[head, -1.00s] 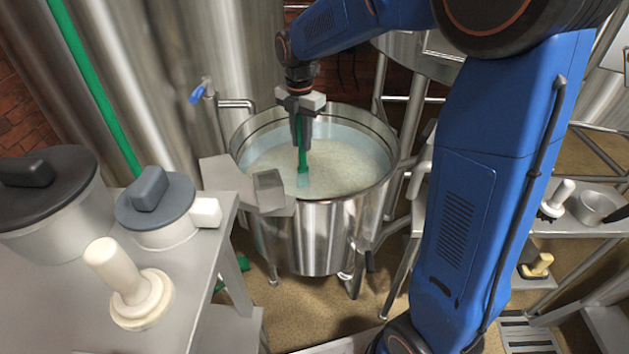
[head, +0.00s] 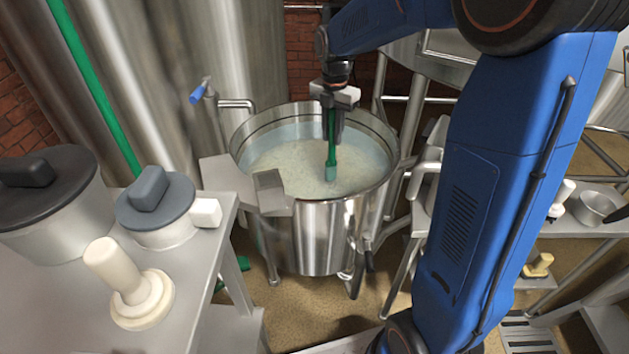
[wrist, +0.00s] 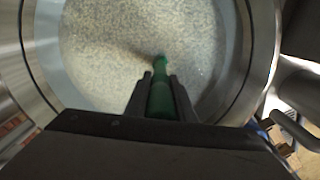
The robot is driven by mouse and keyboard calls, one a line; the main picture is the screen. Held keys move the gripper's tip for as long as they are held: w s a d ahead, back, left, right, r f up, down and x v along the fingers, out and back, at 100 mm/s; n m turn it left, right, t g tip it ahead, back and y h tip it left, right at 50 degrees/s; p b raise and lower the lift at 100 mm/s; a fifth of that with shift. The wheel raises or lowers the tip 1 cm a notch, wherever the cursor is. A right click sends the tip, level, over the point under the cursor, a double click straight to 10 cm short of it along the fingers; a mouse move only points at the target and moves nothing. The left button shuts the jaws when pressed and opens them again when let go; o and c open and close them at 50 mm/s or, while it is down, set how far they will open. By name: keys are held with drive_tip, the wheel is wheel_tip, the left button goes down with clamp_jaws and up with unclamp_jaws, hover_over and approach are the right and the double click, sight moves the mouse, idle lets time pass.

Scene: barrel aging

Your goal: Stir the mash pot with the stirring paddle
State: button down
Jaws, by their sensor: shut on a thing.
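The mash pot (head: 318,232) is a round steel vessel on legs, filled with pale grainy mash under cloudy liquid. My gripper (head: 332,125) is above the right part of the pot and shut on the green stirring paddle (head: 331,160). The paddle points down, and its lower end is in the liquid, right of the pot's middle. In the wrist view the paddle (wrist: 161,97) stands between my two fingers (wrist: 160,92), with its tip down in the mash. The submerged end is partly hidden by the liquid.
A steel table (head: 190,290) at the left holds lidded pots and a cream-coloured stopper-like tool (head: 128,284). A tap with a blue handle (head: 198,94) stands behind the pot. A shelf with a small pan (head: 597,208) is at the right. Large steel tanks stand behind.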

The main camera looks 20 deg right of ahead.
drive_tip(key=shift+w+d, duration=0.25)
drive_tip(key=shift+w, duration=0.25)
wheel_tip(320, 180, up, 20)
drive_tip(key=shift+f, duration=0.15)
idle(1.2)
wheel_tip(320, 180, down, 11)
drive_tip(key=shift+r, duration=0.1)
idle(0.7)
